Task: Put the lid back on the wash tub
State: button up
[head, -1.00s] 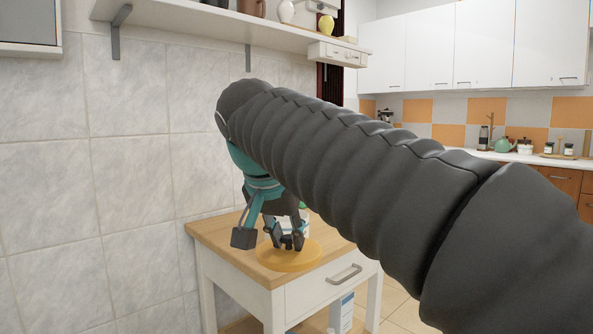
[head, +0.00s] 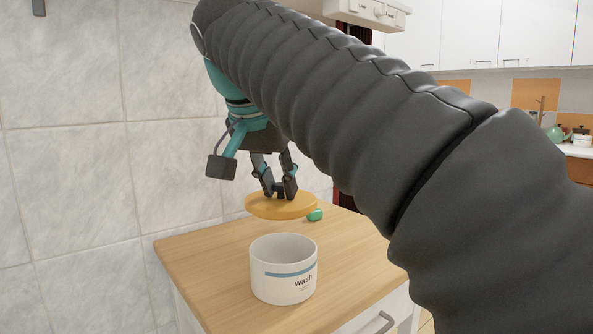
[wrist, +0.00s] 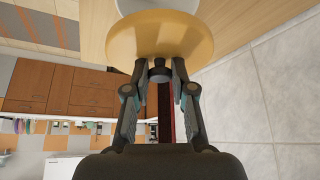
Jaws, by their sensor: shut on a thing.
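The wash tub (head: 284,283) is a white round pot with a blue stripe and the word "wash". It stands upright and uncovered on the wooden table top, near its front. The lid (head: 283,208) is a round yellow-orange disc, held about level in the air above and slightly behind the tub, apart from it. My gripper (head: 279,192) points down and is shut on the knob of the lid. In the wrist view the lid (wrist: 160,40) spreads beyond my fingertips, with the knob (wrist: 159,72) between them. Part of the tub (wrist: 157,6) shows at the top edge.
A small green object (head: 315,214) lies on the wooden table (head: 200,262) behind the tub. A tiled wall (head: 75,190) stands close on the left. A wall shelf hangs above. Table top to the left of the tub is clear.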

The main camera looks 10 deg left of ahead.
jog(key=shift+w+f, duration=0.1)
jog(key=shift+w, duration=0.1)
jog(key=shift+d+f+b, duration=0.15)
jog(key=shift+f+b, duration=0.4)
jog(key=shift+f, duration=0.2)
notch_tip(320, 180, down, 5)
jog(key=b, duration=0.4)
jog(key=shift+r, duration=0.15)
jog(key=shift+s+p, duration=0.1)
jog(key=shift+p, duration=0.2)
dwell(0.5)
dwell(1.9)
jog(key=o, duration=1.5)
jog(key=shift+p, duration=0.3)
